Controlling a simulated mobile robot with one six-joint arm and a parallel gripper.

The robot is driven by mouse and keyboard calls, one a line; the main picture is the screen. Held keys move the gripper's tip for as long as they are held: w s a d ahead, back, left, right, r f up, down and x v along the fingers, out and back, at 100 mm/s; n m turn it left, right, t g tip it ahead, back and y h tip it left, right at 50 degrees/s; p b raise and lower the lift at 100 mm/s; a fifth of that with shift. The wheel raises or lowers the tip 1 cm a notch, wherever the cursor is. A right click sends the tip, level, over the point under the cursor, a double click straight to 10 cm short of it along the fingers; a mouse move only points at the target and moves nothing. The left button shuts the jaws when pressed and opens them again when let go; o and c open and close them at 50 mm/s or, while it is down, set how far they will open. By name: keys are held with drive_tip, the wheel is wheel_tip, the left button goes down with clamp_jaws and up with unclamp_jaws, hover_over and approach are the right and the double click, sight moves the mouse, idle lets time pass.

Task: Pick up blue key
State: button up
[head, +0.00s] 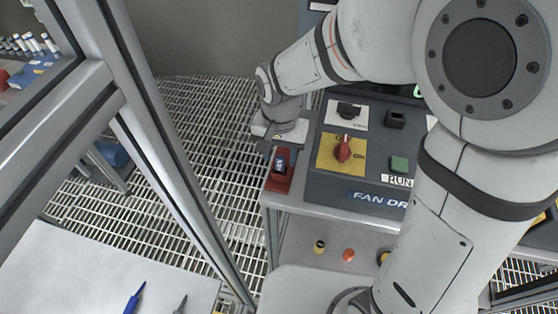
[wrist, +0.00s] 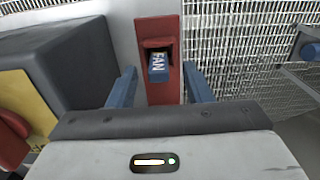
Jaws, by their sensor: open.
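The blue key (head: 279,163) sits in a red holder (head: 279,183) at the left edge of a grey control console. In the wrist view the key (wrist: 157,66) carries a white "FAN" label and sticks out of the red holder (wrist: 159,28). My gripper (wrist: 160,88) is open, with one blue finger on each side of the red holder and the key between them. The fingers look apart from the key. In the head view my wrist is just above and behind the holder, and the fingers are hard to make out.
The console panel has a red rotary switch (head: 344,149) on a yellow plate, a black knob (head: 348,110), a green button (head: 399,164) and a "FAN DR" label. A grey metal frame post (head: 165,170) stands left. Grating floor lies between the post and console.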

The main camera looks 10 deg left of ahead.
sight(280, 166)
drive_tip(key=shift+f, duration=1.55)
drive_tip(key=shift+c, duration=0.2)
clamp_jaws()
